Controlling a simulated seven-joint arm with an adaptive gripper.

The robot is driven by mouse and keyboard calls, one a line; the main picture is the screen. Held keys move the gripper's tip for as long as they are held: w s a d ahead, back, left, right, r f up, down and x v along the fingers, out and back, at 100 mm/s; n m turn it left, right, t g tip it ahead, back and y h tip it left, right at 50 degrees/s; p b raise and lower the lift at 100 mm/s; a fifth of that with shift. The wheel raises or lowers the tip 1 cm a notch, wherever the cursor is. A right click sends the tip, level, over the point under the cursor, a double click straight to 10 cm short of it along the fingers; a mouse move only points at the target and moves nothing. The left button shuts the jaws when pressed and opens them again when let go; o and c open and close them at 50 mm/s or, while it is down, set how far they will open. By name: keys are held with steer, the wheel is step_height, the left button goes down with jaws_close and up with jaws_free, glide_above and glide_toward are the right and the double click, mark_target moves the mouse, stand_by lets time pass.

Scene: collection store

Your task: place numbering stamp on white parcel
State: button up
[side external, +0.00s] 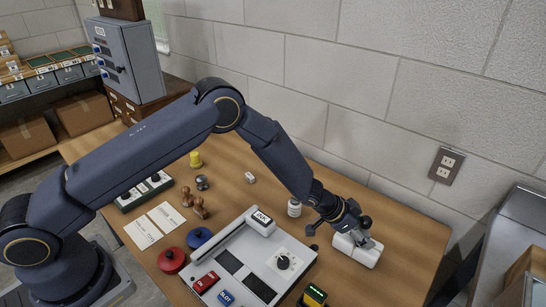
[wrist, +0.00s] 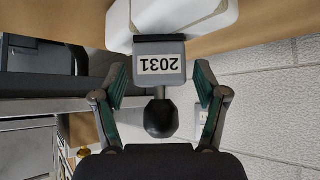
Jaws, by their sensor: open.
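The numbering stamp (wrist: 160,50) has a grey body with a "2031" label, which reads upside down in the wrist view, and a black round knob. It stands between the fingers of my open gripper (wrist: 162,84), with visible gaps on both sides. The stamp's far end meets the white parcel (wrist: 195,18) and appears to rest on it. In the side view the parcel (side external: 366,256) lies at the right part of the wooden table, right under my gripper (side external: 347,228). The stamp is mostly hidden by the gripper there.
A grey panel (side external: 232,248) with a dial and switches lies left of the parcel. A white bottle (side external: 294,208) stands behind it. Red (side external: 171,260) and blue (side external: 199,238) round pieces lie further left. Table right of the parcel is clear.

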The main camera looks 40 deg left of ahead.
steer(key=shift+r, duration=0.2)
steer(key=s+a+r+n+t+y, duration=0.1)
steer(key=s+a+r+n+y, duration=0.1)
steer(key=s+a+r, duration=0.5)
steer(key=s+a+r+n+y, duration=0.1)
steer(key=s+a+r+y, duration=0.1)
steer(key=a+r, duration=0.9)
steer(key=s+a+r+n+t+y, duration=0.1)
steer(key=s+a+r+n+y, duration=0.15)
steer(key=s+a+r, duration=0.55)
steer(key=s+a+r+n+g, duration=0.1)
steer(key=s+r, duration=0.1)
steer(key=s, duration=0.7)
steer(key=s+a+r+n+g, duration=0.1)
steer(key=s+a+r+n, duration=0.1)
steer(key=s, duration=0.7)
steer(key=shift+r+g, duration=0.4)
steer(key=shift+r, duration=0.15)
